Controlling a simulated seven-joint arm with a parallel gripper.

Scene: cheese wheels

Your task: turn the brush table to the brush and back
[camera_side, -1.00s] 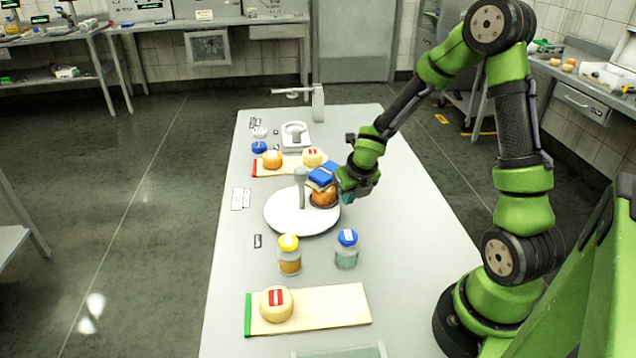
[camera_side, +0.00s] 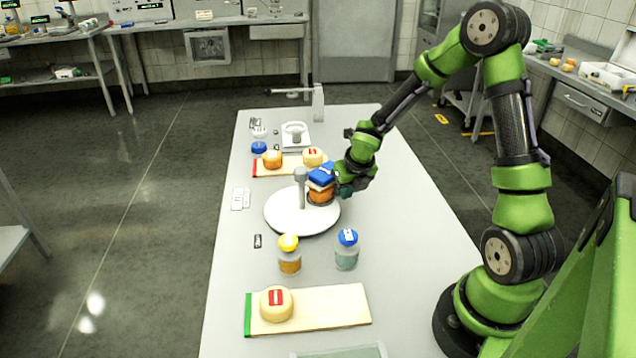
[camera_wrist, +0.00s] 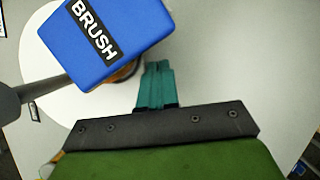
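The brush table, a white round turntable (camera_side: 280,218), stands mid-bench with a grey post (camera_side: 300,188) rising from it. The blue brush block (camera_side: 322,174), labelled BRUSH in the wrist view (camera_wrist: 120,25), hangs over the table's far right part. An orange cheese wheel (camera_side: 320,196) sits right under the brush; in the wrist view only its edge (camera_wrist: 128,72) shows. My gripper (camera_side: 345,188) is low at the table's right edge, beside the cheese. Its teal fingers (camera_wrist: 158,72) are together, with nothing seen between them. Whether they touch the table or cheese I cannot tell.
Two jars, yellow-lidded (camera_side: 289,256) and blue-lidded (camera_side: 347,250), stand in front of the turntable. A pale cheese (camera_side: 276,304) lies on the green-ended board (camera_side: 335,306). A red-ended board (camera_side: 290,168) with two cheeses and a scale (camera_side: 295,138) are behind. The bench's right side is clear.

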